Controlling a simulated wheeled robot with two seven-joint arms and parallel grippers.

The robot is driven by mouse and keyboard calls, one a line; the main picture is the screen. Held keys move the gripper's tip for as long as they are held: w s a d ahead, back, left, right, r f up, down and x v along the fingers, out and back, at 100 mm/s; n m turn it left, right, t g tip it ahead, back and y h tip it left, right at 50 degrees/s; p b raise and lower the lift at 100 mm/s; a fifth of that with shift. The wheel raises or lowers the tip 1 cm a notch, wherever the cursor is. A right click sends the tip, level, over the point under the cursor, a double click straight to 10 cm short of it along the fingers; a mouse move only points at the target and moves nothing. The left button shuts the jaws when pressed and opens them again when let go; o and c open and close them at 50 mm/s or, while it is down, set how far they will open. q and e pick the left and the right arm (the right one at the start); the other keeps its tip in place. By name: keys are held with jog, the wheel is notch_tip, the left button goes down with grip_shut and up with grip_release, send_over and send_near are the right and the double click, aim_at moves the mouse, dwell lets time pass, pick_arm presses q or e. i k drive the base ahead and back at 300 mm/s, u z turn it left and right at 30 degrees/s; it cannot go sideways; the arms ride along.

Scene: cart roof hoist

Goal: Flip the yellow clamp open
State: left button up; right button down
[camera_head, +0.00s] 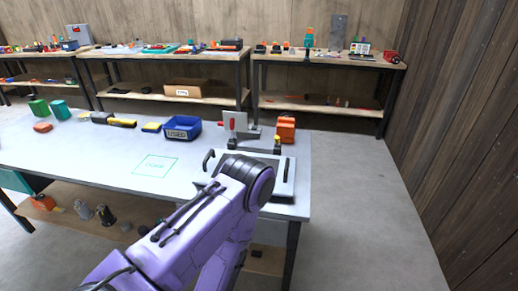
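A small yellow part, which looks like the yellow clamp (277,138), stands on a dark base at the back right of a white panel (284,188) on the grey table. It is too small to tell whether it is open or shut. A dark clamp-like part (232,143) stands at the panel's back left. One purple arm of mine comes in from the lower left, and its dark wrist joint covers part of the panel. The fingers of that gripper are hidden. My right gripper is not in view.
An upright white plate with a red piece (233,122) and an orange block (286,130) stand behind the panel. A blue bin (182,128) and a green-outlined square (156,166) are to the left. Free floor lies right of the table (100,160).

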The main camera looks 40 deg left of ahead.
aim_at(277, 139)
jog(key=u, duration=1.4)
